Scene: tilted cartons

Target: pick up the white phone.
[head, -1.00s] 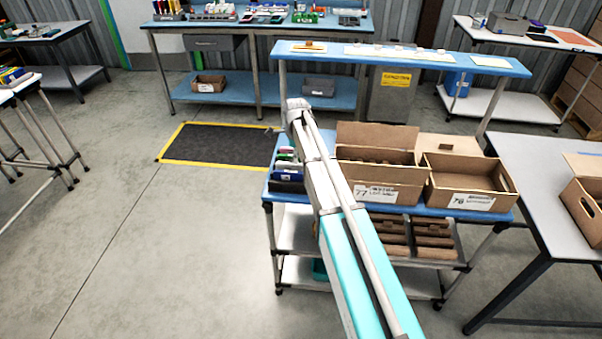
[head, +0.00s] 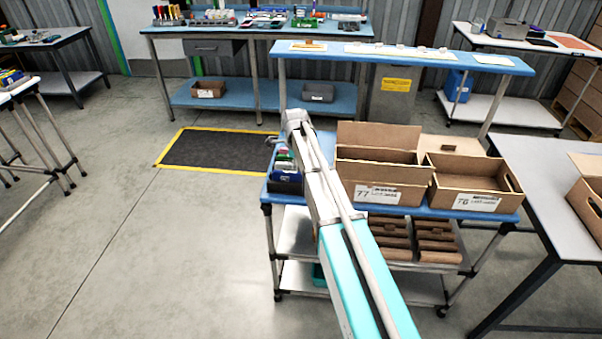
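I cannot make out a white phone in the head view. My arm reaches forward from the lower right over the left part of a blue-topped cart (head: 445,213). Its grey wrist end is above the cart's back left corner. A small dark shape shows just left of the wrist, and I cannot tell whether it is part of my gripper. The fingers are not clearly seen. Small boxes and cases in several colours (head: 285,180) stand on the cart's left end, partly hidden by my arm.
An open carton marked 77 (head: 385,185) and another marked 76 (head: 475,190) stand on the cart. A grey table (head: 540,185) is close on the right. A cluttered blue workbench (head: 220,28) stands behind.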

